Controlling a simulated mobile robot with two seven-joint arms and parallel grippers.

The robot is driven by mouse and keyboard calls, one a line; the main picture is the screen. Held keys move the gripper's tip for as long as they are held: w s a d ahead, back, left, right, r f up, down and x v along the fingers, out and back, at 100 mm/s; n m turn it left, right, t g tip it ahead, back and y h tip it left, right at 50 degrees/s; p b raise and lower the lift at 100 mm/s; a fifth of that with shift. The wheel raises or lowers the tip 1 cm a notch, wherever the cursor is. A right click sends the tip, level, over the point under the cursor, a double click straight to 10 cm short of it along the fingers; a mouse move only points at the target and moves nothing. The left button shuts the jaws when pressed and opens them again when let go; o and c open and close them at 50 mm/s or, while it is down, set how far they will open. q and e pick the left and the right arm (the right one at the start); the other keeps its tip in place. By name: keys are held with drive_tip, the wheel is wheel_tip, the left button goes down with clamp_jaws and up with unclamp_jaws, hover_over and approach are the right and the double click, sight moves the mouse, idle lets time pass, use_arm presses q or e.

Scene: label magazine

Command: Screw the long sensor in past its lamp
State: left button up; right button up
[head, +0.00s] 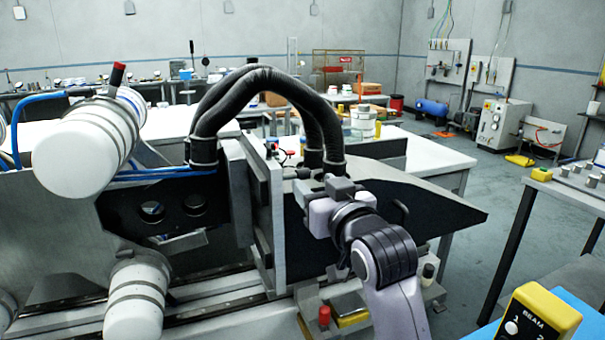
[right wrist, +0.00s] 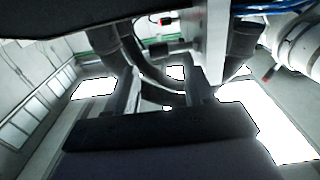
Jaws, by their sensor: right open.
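My right gripper (head: 328,190) is beside the dark wedge-shaped guard of the machine, on the right of the upright grey plate (head: 264,205). I cannot make out a lit lamp. My left gripper is not in view.
Thick black hoses (head: 268,80) arch over the machine and also hang near the fingers in the right wrist view (right wrist: 107,45). A yellow box (head: 540,322) is at the lower right.

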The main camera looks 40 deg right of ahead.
sight(304, 174)
drive_tip(key=shift+p+x, duration=0.45)
drive_tip(key=shift+x, duration=3.1)
